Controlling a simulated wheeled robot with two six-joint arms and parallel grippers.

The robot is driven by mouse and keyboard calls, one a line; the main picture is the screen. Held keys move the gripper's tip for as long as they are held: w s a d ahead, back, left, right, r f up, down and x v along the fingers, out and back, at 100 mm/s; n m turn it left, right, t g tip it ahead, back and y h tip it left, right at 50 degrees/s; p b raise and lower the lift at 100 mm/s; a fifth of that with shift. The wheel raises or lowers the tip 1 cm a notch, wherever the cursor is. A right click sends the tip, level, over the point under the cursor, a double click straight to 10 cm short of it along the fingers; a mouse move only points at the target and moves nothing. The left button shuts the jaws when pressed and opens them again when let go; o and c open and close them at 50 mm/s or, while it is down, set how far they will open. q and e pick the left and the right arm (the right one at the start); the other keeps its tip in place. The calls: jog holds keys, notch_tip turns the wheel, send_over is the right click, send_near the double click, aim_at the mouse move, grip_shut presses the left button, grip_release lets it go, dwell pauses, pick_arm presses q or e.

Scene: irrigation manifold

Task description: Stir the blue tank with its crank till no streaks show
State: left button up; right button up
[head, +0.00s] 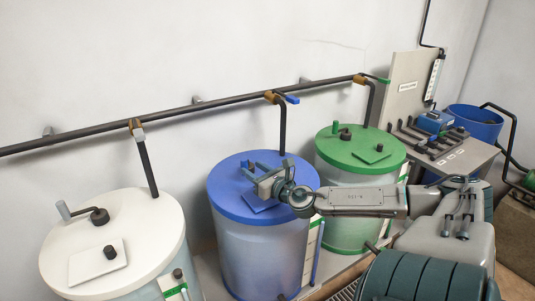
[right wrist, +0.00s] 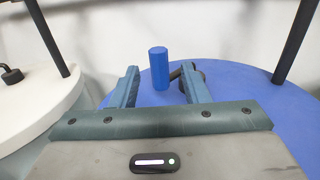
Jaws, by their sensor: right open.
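The blue tank (head: 262,250) stands in the middle of the head view, under a blue lid (head: 225,190). My right gripper (head: 254,169) is over the lid, open and empty. In the right wrist view the handle shows in the gap between the open fingers (right wrist: 160,80); I cannot tell how deep it sits between them. Streaks cannot be made out. My left gripper is out of view.
A white-lidded tank (head: 150,225) stands to the left and a green-lidded tank (head: 335,150) to the right, close by. A dark pipe (head: 215,102) runs along the wall, with a drop pipe (head: 283,130) behind the blue lid. A bench with tools (head: 445,155) is at right.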

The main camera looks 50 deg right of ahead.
jog(key=s+p, duration=0.3)
jog(key=shift+s+a+r, duration=0.15)
jog(key=shift+s+a, duration=0.1)
jog(key=shift+s, duration=0.05)
jog(key=shift+s+a+p, duration=0.15)
jog(key=shift+s+p, duration=0.45)
jog(key=shift+s, duration=0.35)
jog(key=shift+f, duration=0.2)
